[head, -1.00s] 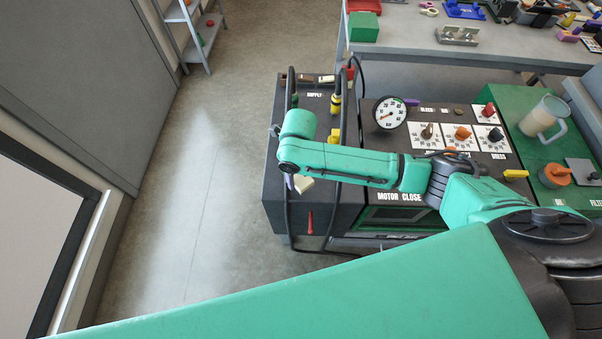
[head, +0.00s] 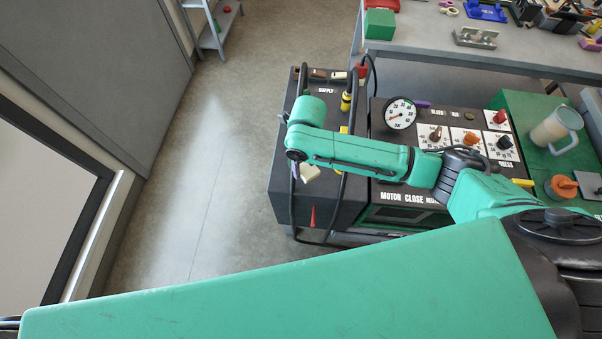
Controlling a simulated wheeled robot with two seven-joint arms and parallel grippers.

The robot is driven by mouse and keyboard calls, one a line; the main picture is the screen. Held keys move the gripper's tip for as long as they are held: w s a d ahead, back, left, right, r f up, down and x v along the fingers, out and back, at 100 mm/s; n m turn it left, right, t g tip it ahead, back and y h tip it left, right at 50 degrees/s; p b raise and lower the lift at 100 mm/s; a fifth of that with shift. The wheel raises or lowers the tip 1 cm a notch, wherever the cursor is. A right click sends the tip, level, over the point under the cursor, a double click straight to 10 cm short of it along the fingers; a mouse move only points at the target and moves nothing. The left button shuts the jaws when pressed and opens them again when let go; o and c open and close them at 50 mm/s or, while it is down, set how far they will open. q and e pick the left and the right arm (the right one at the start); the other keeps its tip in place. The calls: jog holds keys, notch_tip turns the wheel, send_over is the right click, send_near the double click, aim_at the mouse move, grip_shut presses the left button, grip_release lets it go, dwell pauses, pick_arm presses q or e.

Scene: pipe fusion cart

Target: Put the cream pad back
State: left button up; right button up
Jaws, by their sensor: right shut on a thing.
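A cream pad (head: 309,173) shows just below the bent end of my right arm, in front of the left part of the dark cart (head: 280,185). My right gripper (head: 302,172) is mostly hidden under the arm and is shut on this pad. The pad is over or beside the cart's left section; its exact height cannot be told. A brown pad (head: 318,73) and another cream pad (head: 339,75) lie at the cart's back edge, by the SUPPLY label. My left gripper is out of view.
Black hoses loop up on both sides of the right gripper. A round gauge (head: 400,114), knobs and a red lever (head: 313,216) are on the cart. A green panel with a clear jug (head: 556,128) is at right. Open floor (head: 190,200) lies left.

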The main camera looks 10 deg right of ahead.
jog(key=r+b, duration=0.1)
jog(key=d+r+b, duration=0.1)
jog(key=r, duration=0.1)
jog(key=w+r+b, duration=0.1)
jog(key=r+b, duration=0.1)
jog(key=shift+w+d+r, duration=0.1)
jog(key=shift+d, duration=0.1)
notch_tip(320, 180, up, 5)
jog(key=b, duration=0.2)
send_over(316, 181)
jog(key=shift+n, duration=0.4)
notch_tip(316, 181, down, 18)
jog(key=shift+f+p, duration=0.2)
jog(key=shift+p, duration=0.8)
jog(key=shift+f, duration=0.15)
jog(key=shift+f, duration=0.15)
jog(key=o, duration=1.4)
jog(key=shift+o, duration=0.2)
